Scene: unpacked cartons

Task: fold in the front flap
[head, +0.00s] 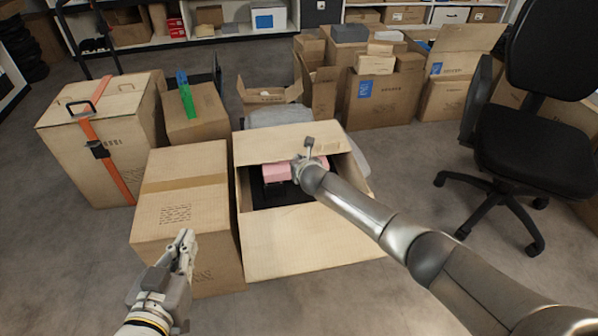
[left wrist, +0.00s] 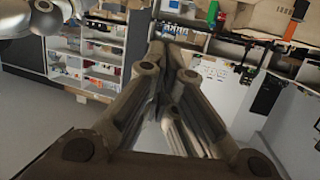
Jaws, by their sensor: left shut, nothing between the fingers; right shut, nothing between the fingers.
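The open carton (head: 240,195) stands in the middle of the head view, with a pink block (head: 275,172) and dark contents inside. Its far flap (head: 270,145) lies inward over the back of the opening. A broad cardboard panel (head: 300,240) faces me at the front; I cannot tell where the front flap ends and the front wall begins. My right gripper (head: 309,148) is shut and empty near the far flap, with its arm crossing the carton's right side. My left gripper (head: 184,240) is shut and empty by the closed carton; its fingers also show in the left wrist view (left wrist: 178,62).
A taped closed carton (head: 190,195) stands left of the open one. A strapped carton (head: 105,120) and a small carton with a green item (head: 200,105) are behind it. More cartons (head: 385,98) stand at the back. An office chair (head: 535,150) is at right.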

